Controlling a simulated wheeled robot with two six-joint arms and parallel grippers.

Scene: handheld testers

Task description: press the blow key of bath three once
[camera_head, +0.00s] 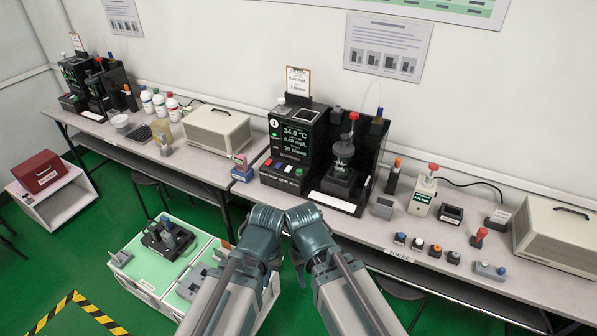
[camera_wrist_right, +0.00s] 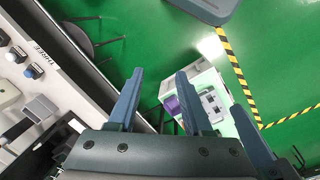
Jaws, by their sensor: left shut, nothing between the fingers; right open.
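The bath station above the table label THREE (camera_head: 400,255) has a black unit with a lit screen (camera_head: 291,141) reading 34.0 °C. A row of small coloured keys (camera_head: 283,167) lies on its sloped front; the key lettering is too small to read. A glass vessel in a black holder (camera_head: 342,157) stands to its right. My left gripper (camera_head: 264,216) is shut and empty, in front of and below the key panel, apart from it. My right gripper (camera_head: 309,217) is close beside it; in the right wrist view its fingers (camera_wrist_right: 160,74) are spread with nothing between them.
Another beige case (camera_head: 217,131) stands left of the station. A low green-topped cart (camera_head: 140,266) stands on the floor at left.

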